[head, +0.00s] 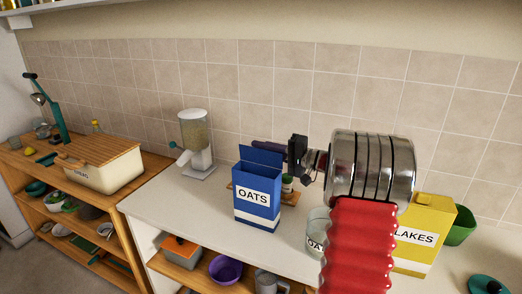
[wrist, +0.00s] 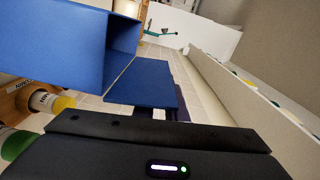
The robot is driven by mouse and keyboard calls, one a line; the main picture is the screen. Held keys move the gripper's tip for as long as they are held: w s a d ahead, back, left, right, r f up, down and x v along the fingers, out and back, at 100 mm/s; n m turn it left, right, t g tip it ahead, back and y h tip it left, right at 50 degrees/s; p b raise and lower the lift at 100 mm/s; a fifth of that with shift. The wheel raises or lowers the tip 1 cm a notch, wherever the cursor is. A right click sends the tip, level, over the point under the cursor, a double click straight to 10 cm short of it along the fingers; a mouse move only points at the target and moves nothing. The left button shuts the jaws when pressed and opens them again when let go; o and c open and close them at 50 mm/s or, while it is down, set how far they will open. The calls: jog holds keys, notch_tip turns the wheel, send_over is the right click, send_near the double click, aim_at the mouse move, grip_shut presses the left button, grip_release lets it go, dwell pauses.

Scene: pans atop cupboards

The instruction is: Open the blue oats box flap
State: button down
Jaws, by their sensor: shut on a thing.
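The blue oats box (head: 257,200) stands upright on the white counter, its label facing me. Its flap (head: 261,156) stands raised along the back edge of the box top, and the box mouth shows open in the wrist view. In the wrist view the box (wrist: 60,45) lies sideways at upper left, with the flap (wrist: 143,84) reaching toward my gripper. My gripper (head: 284,150) is at the flap's right end, shut on it. In the wrist view the fingertips (wrist: 158,114) are small and partly hidden by the dark gripper body.
A grain dispenser (head: 195,140) stands at left. The counter (head: 165,205) left of the box is clear.

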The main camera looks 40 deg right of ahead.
jog(key=shift+d+f+m, duration=0.1)
jog(key=shift+f+m, duration=0.1)
jog(key=shift+m, duration=0.1)
jog(key=c, duration=1.8)
grip_release()
jog(key=shift+r, duration=0.1)
jog(key=v, duration=0.7)
jog(key=shift+s, duration=0.2)
jog(key=shift+d, duration=0.1)
